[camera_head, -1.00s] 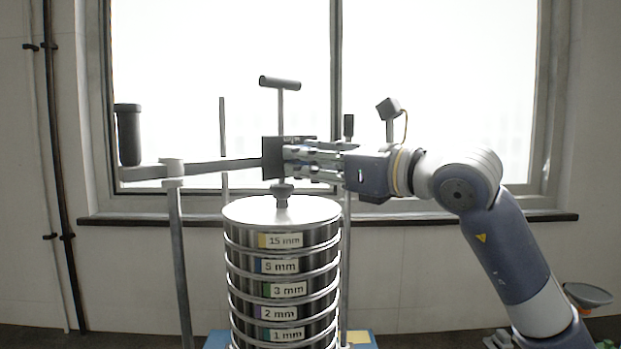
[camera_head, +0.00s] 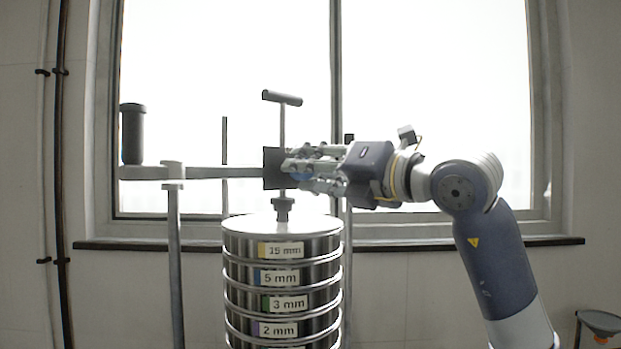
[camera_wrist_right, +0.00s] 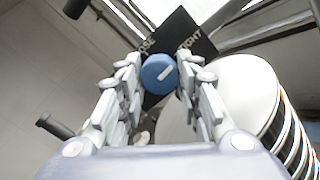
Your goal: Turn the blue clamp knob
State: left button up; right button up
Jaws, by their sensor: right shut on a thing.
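The blue clamp knob (camera_wrist_right: 160,74) is round with a pale line mark and sits in front of a dark plate (camera_wrist_right: 181,40) with partly hidden lettering that ends in "OSE" and "GHT". In the right wrist view the knob is between the two fingertips of my right gripper (camera_wrist_right: 158,76), which is shut on it. In the head view my right gripper (camera_head: 298,170) reaches in from the right at the dark plate. My left gripper is not in view.
A sieve stack (camera_head: 283,300) with size labels stands below the clamp. A T-handle screw (camera_head: 282,98) rises above the bar (camera_head: 220,173). A post (camera_head: 176,260) and a black cylinder (camera_head: 132,135) are on the left. A window is behind.

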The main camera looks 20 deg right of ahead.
jog(key=shift+r+m, duration=0.15)
jog(key=shift+m, duration=0.45)
jog(key=o, duration=1.1)
jog(key=shift+d, duration=0.1)
jog(key=shift+s, duration=0.1)
jog(key=v, duration=1.2)
